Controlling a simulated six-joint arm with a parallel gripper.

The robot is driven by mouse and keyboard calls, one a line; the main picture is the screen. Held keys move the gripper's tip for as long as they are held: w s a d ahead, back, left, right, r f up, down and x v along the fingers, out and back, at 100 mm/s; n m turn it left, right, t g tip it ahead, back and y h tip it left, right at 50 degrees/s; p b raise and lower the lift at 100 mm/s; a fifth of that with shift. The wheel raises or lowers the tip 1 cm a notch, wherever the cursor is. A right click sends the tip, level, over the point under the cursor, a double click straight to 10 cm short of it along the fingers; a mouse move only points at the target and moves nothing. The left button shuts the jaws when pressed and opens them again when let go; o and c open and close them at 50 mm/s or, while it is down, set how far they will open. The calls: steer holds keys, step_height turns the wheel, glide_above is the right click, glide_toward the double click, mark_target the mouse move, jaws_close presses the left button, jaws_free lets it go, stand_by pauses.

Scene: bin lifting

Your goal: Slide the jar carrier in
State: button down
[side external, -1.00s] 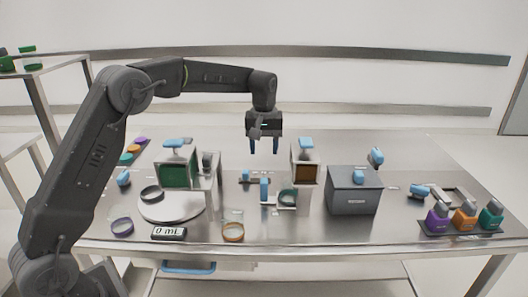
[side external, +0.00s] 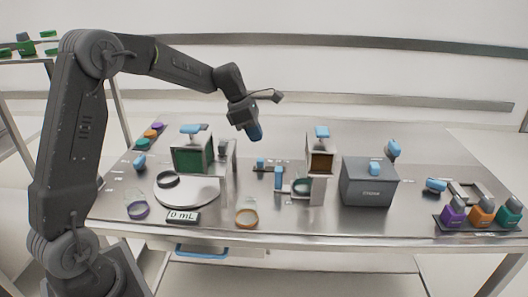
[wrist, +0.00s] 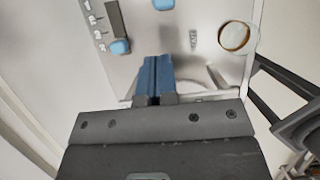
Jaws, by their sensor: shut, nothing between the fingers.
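What looks like the jar carrier is a small low slide with an upright blue handle (side external: 278,178) in the side view. A round, dark-rimmed jar (side external: 301,186) sits at its right, below the front of the brown-windowed dispenser (side external: 320,160). My gripper (side external: 255,133) is above the back of the table, left of that dispenser, tilted and apart from everything. Its blue fingers are together and empty, as the wrist view (wrist: 155,75) also shows. I cannot make out the carrier for certain in the wrist view.
A green-windowed dispenser (side external: 193,158) stands behind a round white plate (side external: 172,194) at left. A grey box (side external: 368,184) stands right of the carrier. An orange-rimmed jar (side external: 246,217) is near the front edge. Coloured bottles (side external: 481,213) sit at far right.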

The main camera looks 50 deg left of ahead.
steer(key=x, duration=0.9)
steer(key=shift+f, duration=0.3)
steer(key=shift+d, duration=0.1)
steer(key=w+d, duration=0.3)
